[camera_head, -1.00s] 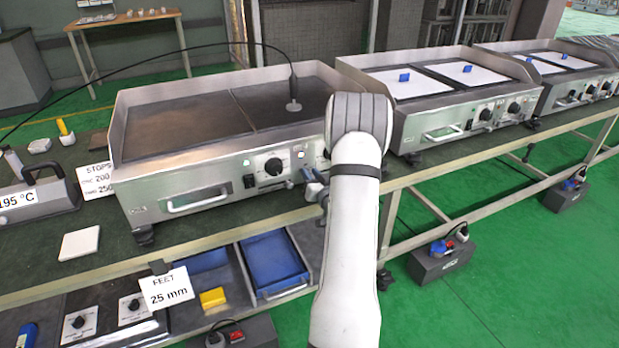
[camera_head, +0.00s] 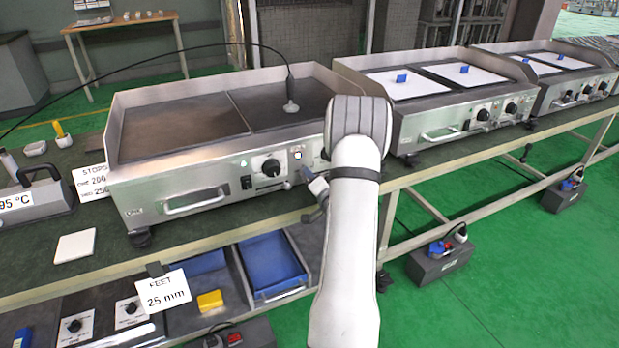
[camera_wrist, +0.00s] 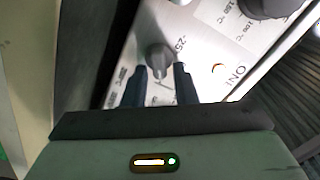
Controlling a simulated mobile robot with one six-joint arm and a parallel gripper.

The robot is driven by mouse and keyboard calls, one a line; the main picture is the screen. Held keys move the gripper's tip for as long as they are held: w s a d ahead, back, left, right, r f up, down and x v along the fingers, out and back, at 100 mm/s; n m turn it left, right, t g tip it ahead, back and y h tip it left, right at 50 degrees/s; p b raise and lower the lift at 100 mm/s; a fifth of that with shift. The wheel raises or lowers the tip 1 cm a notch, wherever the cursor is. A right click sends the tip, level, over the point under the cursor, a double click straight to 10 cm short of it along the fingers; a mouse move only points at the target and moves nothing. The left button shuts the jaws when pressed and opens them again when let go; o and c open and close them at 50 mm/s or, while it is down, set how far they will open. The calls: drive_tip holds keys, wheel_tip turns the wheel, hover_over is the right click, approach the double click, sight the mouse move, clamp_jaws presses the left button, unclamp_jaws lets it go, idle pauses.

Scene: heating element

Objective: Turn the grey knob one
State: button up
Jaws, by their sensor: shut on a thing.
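In the wrist view a grey knob (camera_wrist: 158,53) with a pale pointer stands on a light metal panel with printed marks. My gripper (camera_wrist: 160,70) has its two black fingers on either side of the knob's near end, shut on it.
A large black knob (camera_head: 271,168) is left of my arm on the same panel; a dark knob (camera_wrist: 268,5) shows at the wrist view's top. A probe (camera_head: 291,100) stands on the hot plate. Blue trays (camera_head: 270,262) lie on the shelf below.

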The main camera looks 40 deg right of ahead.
drive_tip(key=shift+w+a, duration=0.2)
drive_tip(key=shift+a, duration=0.05)
idle(0.3)
drive_tip(key=o, duration=0.7)
drive_tip(key=shift+f, duration=0.15)
drive_tip(key=shift+d, duration=0.1)
drive_tip(key=shift+s, duration=0.1)
drive_tip(key=shift+s, duration=0.35)
drive_tip(key=p+v, duration=0.1)
drive_tip(key=v, duration=0.6)
